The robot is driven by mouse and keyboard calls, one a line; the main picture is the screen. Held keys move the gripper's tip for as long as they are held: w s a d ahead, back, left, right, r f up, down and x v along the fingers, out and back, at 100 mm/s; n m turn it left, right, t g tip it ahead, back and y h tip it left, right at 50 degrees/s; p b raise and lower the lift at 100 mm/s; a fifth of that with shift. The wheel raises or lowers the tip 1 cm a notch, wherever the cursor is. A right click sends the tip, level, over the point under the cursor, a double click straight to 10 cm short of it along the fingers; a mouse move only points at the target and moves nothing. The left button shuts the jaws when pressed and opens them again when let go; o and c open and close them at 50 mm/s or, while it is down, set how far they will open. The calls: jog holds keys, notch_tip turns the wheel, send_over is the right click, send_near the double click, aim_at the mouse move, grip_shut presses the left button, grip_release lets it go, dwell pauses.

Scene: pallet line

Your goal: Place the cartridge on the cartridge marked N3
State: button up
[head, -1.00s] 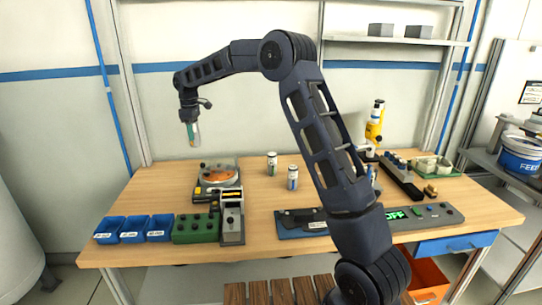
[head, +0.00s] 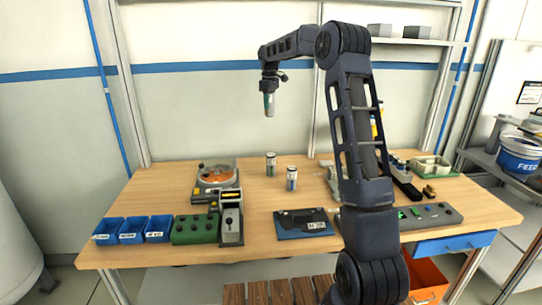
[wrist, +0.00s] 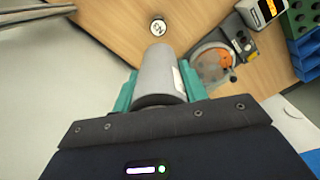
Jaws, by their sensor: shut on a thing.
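My gripper (head: 268,101) is shut on a grey cylindrical cartridge (head: 270,110), which hangs upright high above the table. In the wrist view the cartridge (wrist: 160,72) sits between the teal fingers, with part of a white label at its right side. Two similar cartridges stand upright on the table, a back left one (head: 270,164) and a front right one (head: 291,178). In the head view, both are below my gripper. The wrist view shows one standing cartridge (wrist: 158,27) with a marked white top; I cannot read the mark surely.
A round device with orange contents (head: 216,174) stands left of the cartridges. Blue bins (head: 131,231), a green block (head: 195,230) and a grey device (head: 231,220) line the front left edge. A dark blue device (head: 303,223) lies at the front middle. Table around the standing cartridges is clear.

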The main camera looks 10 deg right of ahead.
jog(key=shift+d+f, duration=0.2)
jog(key=shift+d, duration=0.1)
notch_tip(320, 180, down, 19)
jog(key=shift+f, duration=0.2)
jog(key=shift+f, duration=0.15)
jog(key=o, duration=1.1)
